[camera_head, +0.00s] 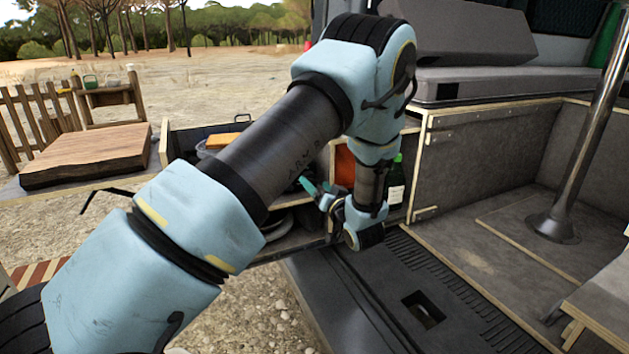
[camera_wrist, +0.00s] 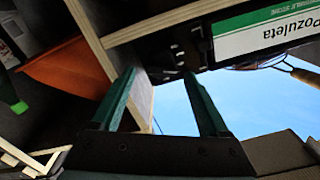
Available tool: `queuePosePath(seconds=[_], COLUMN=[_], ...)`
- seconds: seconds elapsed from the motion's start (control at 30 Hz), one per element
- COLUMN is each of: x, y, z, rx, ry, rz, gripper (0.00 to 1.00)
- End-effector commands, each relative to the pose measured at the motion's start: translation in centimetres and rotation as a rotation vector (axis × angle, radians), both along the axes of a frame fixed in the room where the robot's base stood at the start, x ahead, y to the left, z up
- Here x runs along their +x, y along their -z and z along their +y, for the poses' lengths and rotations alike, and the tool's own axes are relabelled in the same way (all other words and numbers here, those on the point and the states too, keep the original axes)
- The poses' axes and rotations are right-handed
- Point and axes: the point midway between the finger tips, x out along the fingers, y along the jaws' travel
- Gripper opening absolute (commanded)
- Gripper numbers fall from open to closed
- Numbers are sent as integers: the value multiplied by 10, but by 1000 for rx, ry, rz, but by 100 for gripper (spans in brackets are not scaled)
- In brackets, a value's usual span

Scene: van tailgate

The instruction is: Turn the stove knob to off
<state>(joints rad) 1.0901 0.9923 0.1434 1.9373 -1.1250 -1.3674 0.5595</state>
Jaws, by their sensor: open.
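In the wrist view my gripper (camera_wrist: 159,76) is open, with two teal fingers apart and nothing seen between them. Beyond the fingertips, at the upper right, is a dark stove body (camera_wrist: 178,48) beside a white and green label (camera_wrist: 265,30) with upside-down lettering that seems to read "stove". Small dark shapes lie near the fingertips, but I cannot tell which is the knob or how it is set. In the head view my gripper (camera_head: 307,186) is partly behind my arm, beside the open kitchen unit. The stove and knob cannot be made out there.
A thick wooden board (camera_head: 85,155) lies at the left. An orange item (camera_head: 345,166) and a green bottle (camera_head: 396,181) stand in the unit by my wrist. The unit's wooden panel (camera_wrist: 92,40) runs close to the fingers.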

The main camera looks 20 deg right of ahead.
Motion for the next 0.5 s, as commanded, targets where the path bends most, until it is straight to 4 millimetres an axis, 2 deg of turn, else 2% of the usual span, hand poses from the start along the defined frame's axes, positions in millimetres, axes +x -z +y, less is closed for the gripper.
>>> queuePosePath(seconds=[0.2,0.5], x=[17,18], y=[0,0], z=[2,2], rx=[1,1], ry=[0,1], rz=[0,0], gripper=[79,78])
